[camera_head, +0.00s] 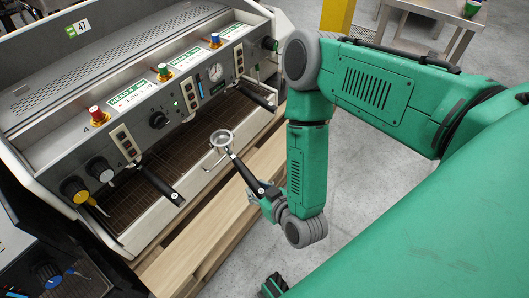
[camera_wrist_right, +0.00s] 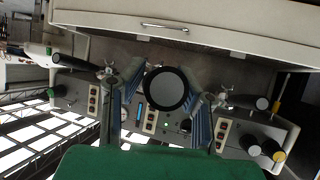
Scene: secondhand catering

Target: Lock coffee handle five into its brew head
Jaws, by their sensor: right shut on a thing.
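The coffee handle (camera_head: 236,164) has a round metal basket ring at its far end and a black grip. My right gripper (camera_head: 263,192) is shut on the grip. The ring is held in front of the coffee machine (camera_head: 150,115), apart from it, below and outward of its middle section. In the right wrist view the round black end of the handle (camera_wrist_right: 167,90) sits between the two fingers (camera_wrist_right: 163,105). The brew head for this handle is hidden under the front panel.
Other black handles sit in the machine at left (camera_head: 162,187) and right (camera_head: 260,97). Head labels (camera_head: 188,60) and coloured knobs line its front. A drip grate (camera_head: 125,205) lies below. A wooden bench (camera_head: 205,235) carries the machine, with open floor to the right.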

